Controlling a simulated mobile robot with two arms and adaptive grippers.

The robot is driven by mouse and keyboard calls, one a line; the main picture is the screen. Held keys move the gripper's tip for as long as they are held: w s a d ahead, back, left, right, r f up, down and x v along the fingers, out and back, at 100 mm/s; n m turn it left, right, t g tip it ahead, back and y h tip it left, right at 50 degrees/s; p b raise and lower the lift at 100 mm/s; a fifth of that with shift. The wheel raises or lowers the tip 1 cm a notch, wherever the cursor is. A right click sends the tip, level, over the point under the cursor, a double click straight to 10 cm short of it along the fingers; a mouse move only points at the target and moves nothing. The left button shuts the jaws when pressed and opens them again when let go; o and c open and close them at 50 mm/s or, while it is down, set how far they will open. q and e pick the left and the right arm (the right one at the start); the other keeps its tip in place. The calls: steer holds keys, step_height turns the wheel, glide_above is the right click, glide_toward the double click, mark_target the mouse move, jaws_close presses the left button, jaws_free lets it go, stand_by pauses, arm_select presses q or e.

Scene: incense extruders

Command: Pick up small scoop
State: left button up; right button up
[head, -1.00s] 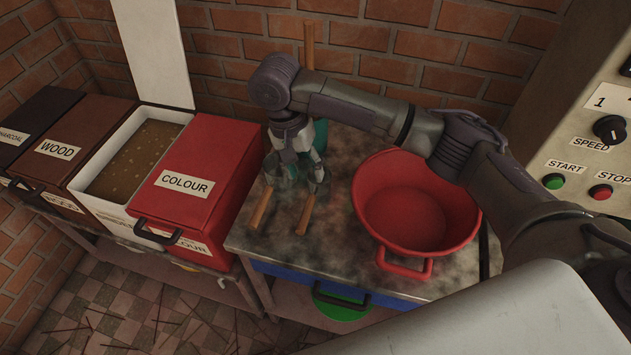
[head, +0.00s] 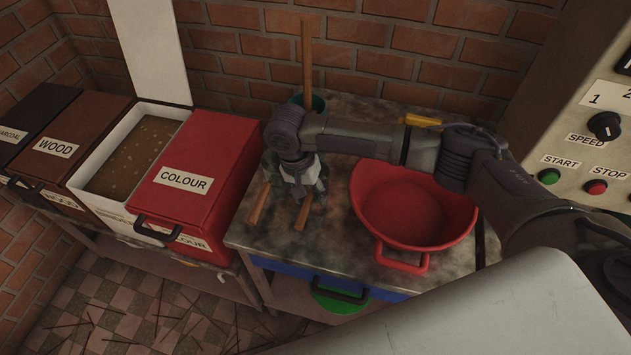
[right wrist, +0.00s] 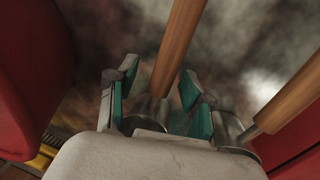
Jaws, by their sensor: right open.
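Two scoops with wooden handles and metal heads lie side by side on the dark mottled bench (head: 335,240). The small scoop (head: 304,211) appears to be the right one in the head view. The other scoop (head: 259,205) lies to its left. My right gripper (head: 302,190) is low over the scoop heads and mostly hides them. In the right wrist view my open right gripper (right wrist: 158,98) has its green-padded fingers on either side of the small scoop (right wrist: 177,45), near where handle meets head. The other scoop (right wrist: 288,95) is outside the fingers. My left gripper is not in view.
A red basin (head: 410,215) stands right of the scoops. A red COLOUR bin (head: 190,180) stands to their left. Behind my gripper is a green container (head: 318,102) with a tall wooden stick (head: 307,55). Bare bench lies in front of the handles.

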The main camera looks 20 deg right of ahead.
mark_target(310, 193)
jaws_close()
step_height(310, 193, up, 10)
steer(key=shift+r, duration=0.1)
stand_by(0.6)
